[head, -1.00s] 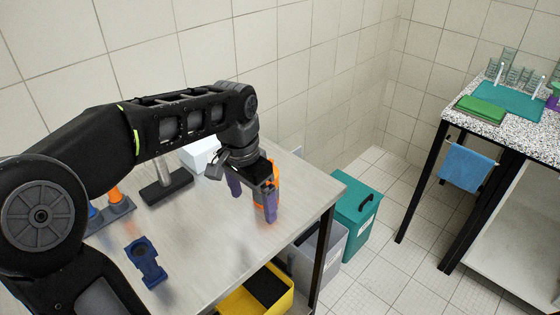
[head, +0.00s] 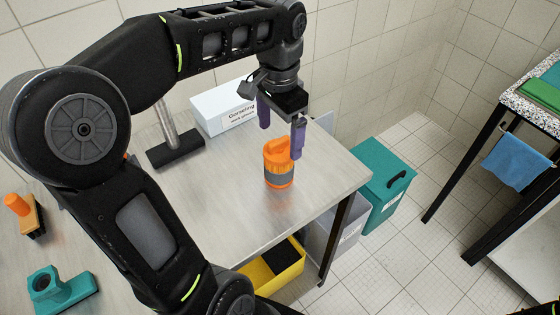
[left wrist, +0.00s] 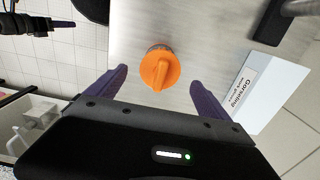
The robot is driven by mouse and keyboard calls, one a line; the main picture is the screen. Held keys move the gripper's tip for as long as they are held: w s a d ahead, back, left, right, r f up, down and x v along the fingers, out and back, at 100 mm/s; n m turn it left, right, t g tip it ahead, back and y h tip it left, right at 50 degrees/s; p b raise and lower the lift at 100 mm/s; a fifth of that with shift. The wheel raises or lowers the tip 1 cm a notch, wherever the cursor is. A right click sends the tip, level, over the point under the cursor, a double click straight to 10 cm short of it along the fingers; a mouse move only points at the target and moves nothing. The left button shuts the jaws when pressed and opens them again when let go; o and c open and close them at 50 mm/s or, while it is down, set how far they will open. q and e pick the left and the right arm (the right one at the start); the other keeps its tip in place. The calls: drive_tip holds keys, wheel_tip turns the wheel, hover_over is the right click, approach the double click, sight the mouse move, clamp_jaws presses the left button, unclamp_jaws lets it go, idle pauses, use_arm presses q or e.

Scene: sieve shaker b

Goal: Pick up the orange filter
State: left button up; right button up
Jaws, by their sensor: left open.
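The orange filter (head: 278,166) is a short cylinder with a grey band and a ridged orange top. It stands upright on the metal table (head: 222,205), near its right side. My left gripper (head: 281,133) is open above and slightly behind it, with its two purple fingers pointing down. In the left wrist view the filter (left wrist: 159,69) lies ahead of the gap between the open fingers (left wrist: 159,90), with clear space on both sides. The filter is not held.
A white labelled box (head: 222,108) and a black-based stand (head: 175,149) are behind on the table. A teal holder (head: 60,291) and an orange-handled brush (head: 22,212) are at left. Teal (head: 385,185), grey and yellow (head: 285,270) bins are below the table's right side.

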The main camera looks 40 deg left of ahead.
sight(279, 153)
use_arm(q)
drive_tip(key=shift+f, duration=0.8)
drive_tip(key=shift+s+f+p, duration=0.1)
drive_tip(key=shift+f+p, duration=0.4)
drive_tip(key=shift+f, duration=2.1)
drive_tip(key=c, duration=1.9)
drive_tip(key=shift+r, duration=0.15)
